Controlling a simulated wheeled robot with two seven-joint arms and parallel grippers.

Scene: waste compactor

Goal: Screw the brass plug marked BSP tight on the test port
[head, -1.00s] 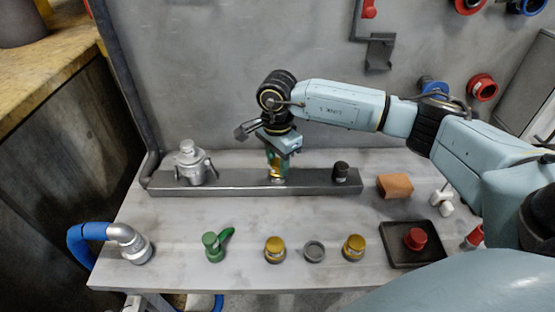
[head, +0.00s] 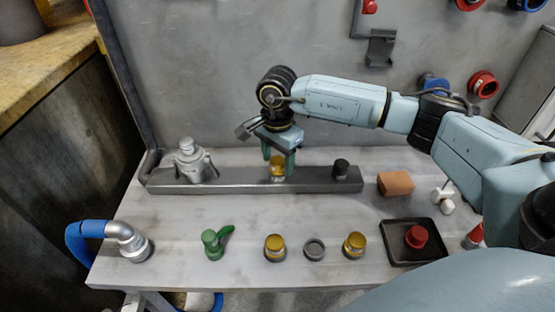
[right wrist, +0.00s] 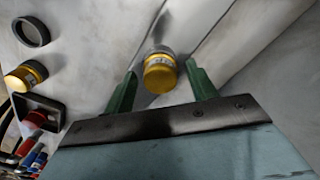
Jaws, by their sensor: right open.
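A brass plug (head: 278,168) sits on the grey manifold bar (head: 225,183) near its middle, where the port under it is hidden. It also shows in the right wrist view (right wrist: 159,74), with a pale label too small to read. My right gripper (head: 279,165) is open, its green fingers on either side of the plug; in the wrist view (right wrist: 160,88) gaps show between fingers and plug. Two more brass plugs, a left one (head: 274,248) and a right one (head: 354,246), stand on the bench front. My left gripper is not in view.
A silver cam fitting (head: 191,162) and a black cap (head: 341,169) stand on the bar. A green-handled part (head: 213,246), a grey ring (head: 314,250), a dark tray (head: 433,252) with a red plug, and an orange block (head: 396,184) lie on the bench. A blue hose (head: 88,232) is at left.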

